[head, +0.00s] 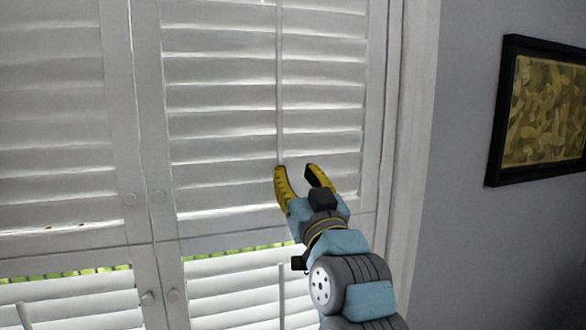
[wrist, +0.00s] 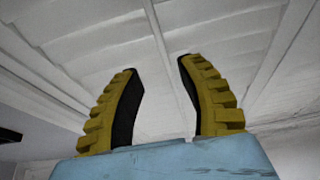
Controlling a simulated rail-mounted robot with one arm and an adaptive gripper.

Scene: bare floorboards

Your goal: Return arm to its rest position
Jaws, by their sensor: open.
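My gripper (head: 298,172) is raised in front of white louvred shutters (head: 235,125) in the head view. Its yellow fingers with black inner pads are apart and nothing is between them. In the wrist view, my gripper (wrist: 160,65) also shows open and empty, with the shutter slats (wrist: 90,40) beyond the fingertips. My blue and grey arm reaches up from the bottom right of the head view. I cannot tell how near the fingertips are to the shutters.
A black-framed picture (head: 540,110) hangs on the grey wall (head: 465,190) at the right. Small round knobs (head: 158,197) sit on the shutter frames. A thin tilt rod (head: 279,80) runs down the slats behind the gripper. No floor shows.

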